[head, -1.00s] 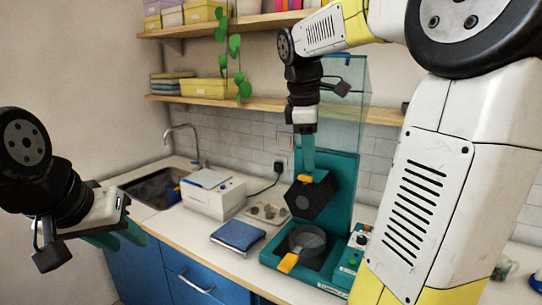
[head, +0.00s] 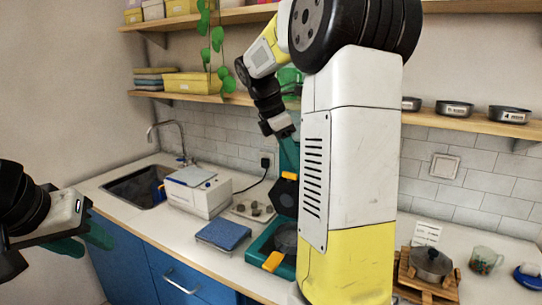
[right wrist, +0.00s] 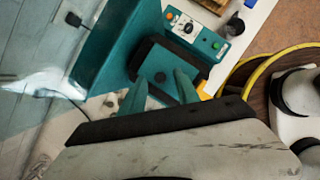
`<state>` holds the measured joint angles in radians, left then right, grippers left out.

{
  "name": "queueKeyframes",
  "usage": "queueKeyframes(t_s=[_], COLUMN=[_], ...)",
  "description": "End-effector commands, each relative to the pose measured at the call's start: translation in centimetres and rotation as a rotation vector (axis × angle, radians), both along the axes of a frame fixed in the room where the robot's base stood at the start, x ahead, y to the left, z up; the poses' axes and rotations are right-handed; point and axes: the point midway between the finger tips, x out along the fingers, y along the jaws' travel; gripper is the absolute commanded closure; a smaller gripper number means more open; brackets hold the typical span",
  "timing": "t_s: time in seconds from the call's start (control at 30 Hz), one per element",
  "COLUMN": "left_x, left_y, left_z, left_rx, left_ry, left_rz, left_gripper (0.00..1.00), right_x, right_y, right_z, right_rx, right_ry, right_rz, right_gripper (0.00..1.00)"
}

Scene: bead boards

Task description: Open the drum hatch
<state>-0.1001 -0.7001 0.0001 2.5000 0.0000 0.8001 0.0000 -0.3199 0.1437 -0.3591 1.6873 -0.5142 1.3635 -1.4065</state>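The teal machine (head: 262,243) stands on the counter, partly hidden behind my right arm in the head view. Its black drum (head: 284,197), with an orange tab (head: 290,176) on top, shows only in part there. In the right wrist view the black drum (right wrist: 165,62) lies just beyond my fingertips. My right gripper (head: 288,158) points down above the drum in the head view. In the right wrist view its two teal fingers (right wrist: 160,88) are apart with nothing between them; contact with the drum cannot be told. My left gripper (head: 84,240) is open and empty at the left, in front of the counter.
A blue pad (head: 223,235) and a white box (head: 197,191) stand left of the machine; a sink (head: 139,187) is further left. A pot (head: 432,263) on a wooden rack and a glass cup (head: 485,260) stand right.

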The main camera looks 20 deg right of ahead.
Motion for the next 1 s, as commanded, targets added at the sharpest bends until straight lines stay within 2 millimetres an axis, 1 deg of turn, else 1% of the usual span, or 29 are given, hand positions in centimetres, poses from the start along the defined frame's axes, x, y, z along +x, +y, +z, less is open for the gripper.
queueKeyframes(t_s=[0.23,0.27,0.3,0.43,0.77,1.0], left_x=[0.00,0.00,0.00,0.00,0.00,0.00], left_y=[0.00,0.00,0.00,0.00,0.00,0.00], left_z=[0.00,0.00,0.00,0.00,0.00,0.00], left_rx=[0.000,0.000,0.000,0.000,0.000,0.000], left_ry=[0.000,0.000,0.000,0.000,0.000,0.000], left_rz=[0.000,0.000,0.000,0.000,0.000,0.000], left_gripper=[0.64,0.64,0.64,0.64,0.64,0.64], right_x=[0.01,0.01,0.01,0.02,-0.03,-0.47], right_y=[-0.06,-0.06,-0.06,-0.04,-0.11,-0.48], right_z=[-0.12,-0.12,-0.11,-0.10,0.01,0.54], right_rx=[0.000,0.000,0.000,0.000,0.009,0.071], right_ry=[-0.001,-0.001,-0.001,-0.001,-0.013,-0.085], right_rz=[-0.001,-0.001,-0.001,-0.001,0.000,-0.002], right_gripper=[0.62,0.66,0.74,0.99,1.00,1.00])
